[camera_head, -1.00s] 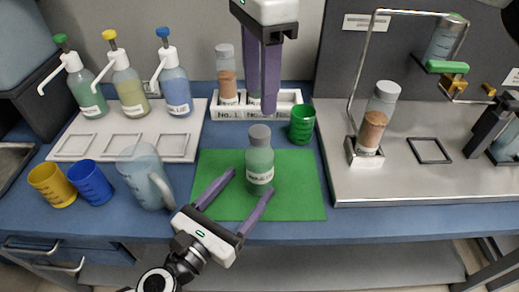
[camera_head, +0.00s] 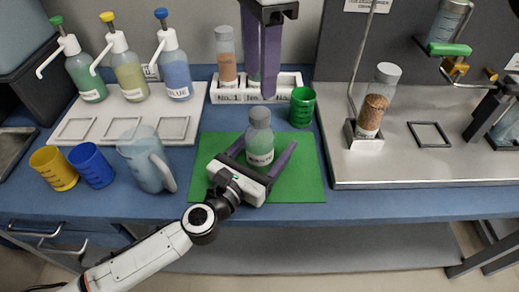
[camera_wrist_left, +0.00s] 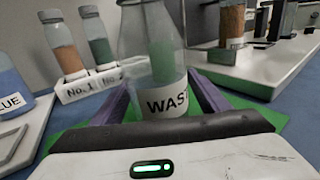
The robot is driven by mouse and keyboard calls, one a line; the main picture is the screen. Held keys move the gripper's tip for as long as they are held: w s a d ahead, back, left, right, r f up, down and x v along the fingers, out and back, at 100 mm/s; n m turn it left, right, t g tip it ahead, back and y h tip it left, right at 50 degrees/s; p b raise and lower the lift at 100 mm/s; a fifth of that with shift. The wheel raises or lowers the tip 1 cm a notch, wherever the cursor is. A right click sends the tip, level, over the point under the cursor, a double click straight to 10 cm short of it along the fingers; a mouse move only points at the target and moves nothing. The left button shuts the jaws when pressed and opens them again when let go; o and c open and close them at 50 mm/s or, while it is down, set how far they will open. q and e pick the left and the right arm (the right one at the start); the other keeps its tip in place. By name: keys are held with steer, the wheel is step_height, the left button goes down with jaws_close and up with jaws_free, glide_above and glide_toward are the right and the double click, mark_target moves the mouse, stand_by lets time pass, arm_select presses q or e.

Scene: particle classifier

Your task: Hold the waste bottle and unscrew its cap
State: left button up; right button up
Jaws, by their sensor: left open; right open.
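My left gripper (camera_head: 263,150) is open, with one finger on each side of the bottle. In the left wrist view the waste bottle (camera_wrist_left: 152,62) stands between the two purple fingers, its label reading "WAS"; its top is cut off by the frame. Whether the fingers touch it I cannot tell. My right gripper (camera_head: 264,90) hangs above and behind the bottle, pointing down, empty and open.
A rack (camera_head: 290,86) with bottles stands behind the mat, partly hidden by my right gripper. A green cup (camera_head: 302,107) is close behind the bottle. A clear jug (camera_head: 146,160) stands left of the mat. A metal stand (camera_head: 420,170) fills the right side.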

mark_target(260, 113)
arm_select(q)
jaws_close()
arm_select(e)
steer(key=m, duration=1.3)
steer(key=shift+m, duration=0.3)
steer(key=m, duration=0.4)
steer(key=shift+m, duration=0.3)
steer(key=m, duration=2.1)
steer(key=shift+m, duration=0.4)
steer(key=shift+f, duration=4)
jaws_close()
